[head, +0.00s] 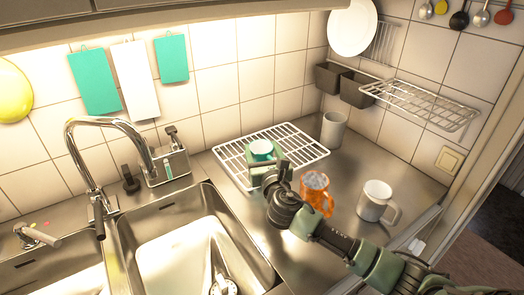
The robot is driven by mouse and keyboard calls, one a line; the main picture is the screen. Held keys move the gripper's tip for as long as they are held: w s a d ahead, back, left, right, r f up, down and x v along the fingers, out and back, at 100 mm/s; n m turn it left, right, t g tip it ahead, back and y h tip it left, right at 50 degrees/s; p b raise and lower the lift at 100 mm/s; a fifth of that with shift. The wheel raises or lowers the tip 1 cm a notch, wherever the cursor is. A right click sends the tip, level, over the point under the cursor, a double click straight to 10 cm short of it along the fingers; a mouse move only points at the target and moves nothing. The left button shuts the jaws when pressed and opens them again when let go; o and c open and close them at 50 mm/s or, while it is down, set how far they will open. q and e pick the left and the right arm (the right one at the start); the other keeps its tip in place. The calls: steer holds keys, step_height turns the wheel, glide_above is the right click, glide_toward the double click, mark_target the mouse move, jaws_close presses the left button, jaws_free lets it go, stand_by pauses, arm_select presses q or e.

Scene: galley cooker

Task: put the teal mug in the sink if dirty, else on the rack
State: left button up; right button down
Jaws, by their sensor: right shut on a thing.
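The teal mug (261,148) is at the wire rack (312,151) on the counter, over its left part. My right gripper (264,165) is shut on it, with the arm reaching in from the lower right. The gripper hides much of the mug, and I cannot tell whether it touches the rack. The small part of the mug that shows looks clean; its inside is too small to judge. The sink (125,235) is at the lower left, with a large pale area in its right basin. My left gripper is not in view.
An orange patterned mug (316,192), a white mug (376,200) and a grey cup (333,130) stand on the counter right of the rack. A tall tap (88,128) rises behind the sink, beside a metal caddy (168,168). A wall shelf (425,104) hangs at right.

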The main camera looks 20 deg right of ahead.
steer(key=shift+f, duration=0.1)
steer(key=shift+c, duration=1.3)
jaws_free()
steer(key=shift+r, duration=0.2)
steer(key=b+v, duration=0.1)
steer(key=v, duration=1.1)
